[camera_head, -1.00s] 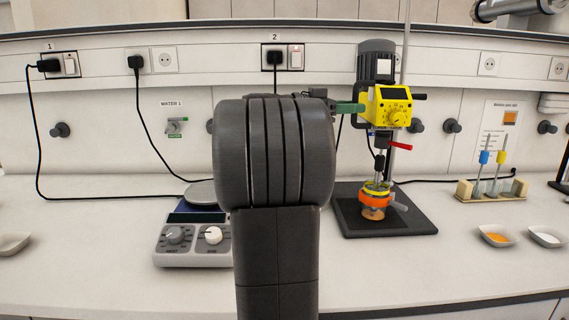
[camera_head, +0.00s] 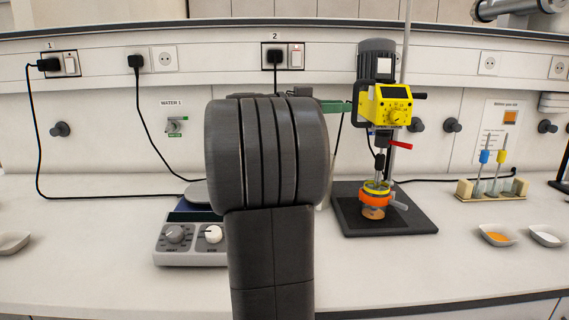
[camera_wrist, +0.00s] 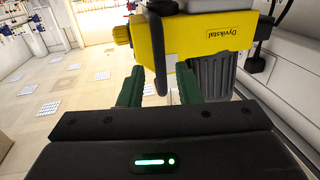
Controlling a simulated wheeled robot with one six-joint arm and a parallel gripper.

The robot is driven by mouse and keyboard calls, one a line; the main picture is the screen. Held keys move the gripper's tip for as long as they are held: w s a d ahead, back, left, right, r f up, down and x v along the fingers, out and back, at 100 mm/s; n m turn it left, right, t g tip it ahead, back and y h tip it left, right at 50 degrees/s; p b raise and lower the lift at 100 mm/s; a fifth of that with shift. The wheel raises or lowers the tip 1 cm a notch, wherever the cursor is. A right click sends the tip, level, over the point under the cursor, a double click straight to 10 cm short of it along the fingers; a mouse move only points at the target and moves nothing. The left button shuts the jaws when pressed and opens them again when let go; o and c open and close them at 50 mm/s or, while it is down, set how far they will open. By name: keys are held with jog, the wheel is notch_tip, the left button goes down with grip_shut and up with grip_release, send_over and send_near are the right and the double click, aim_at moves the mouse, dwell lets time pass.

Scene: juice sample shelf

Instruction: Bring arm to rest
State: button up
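My arm stands upright in the middle of the head view and hides part of the bench. My gripper (camera_wrist: 160,82) shows two green fingers set apart in the wrist view, with nothing seen held between them. In the head view one green fingertip (camera_head: 336,106) shows at the right of my arm, just left of the stirrer. The yellow and black overhead stirrer (camera_head: 392,106) stands on its dark base plate (camera_head: 410,222). Its yellow housing (camera_wrist: 195,38) lies beyond the fingers in the wrist view. I cannot tell the exact gap to it.
A hotplate (camera_head: 186,238) stands left, partly behind my arm. An orange-ringed vessel (camera_head: 374,202) sits under the stirrer. A tube rack (camera_head: 492,190) and two small dishes, one with orange powder (camera_head: 496,235) and one with white (camera_head: 546,236), are at the right. The bench's left side is mostly clear.

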aim_at(355, 122)
jog(key=v, duration=0.9)
jog(key=x, duration=1.4)
jog(key=shift+d+r+p, duration=0.1)
jog(key=shift+r+p, duration=0.5)
jog(key=shift+p, duration=0.25)
jog(key=shift+r+p, duration=0.8)
jog(key=shift+p, duration=0.1)
notch_tip(355, 122, up, 15)
jog(key=p, duration=2)
jog(key=b+v, duration=0.1)
jog(key=v, duration=0.3)
jog(key=shift+a+f+b, duration=0.15)
jog(key=shift+a+b, duration=0.15)
jog(key=shift+b, duration=0.1)
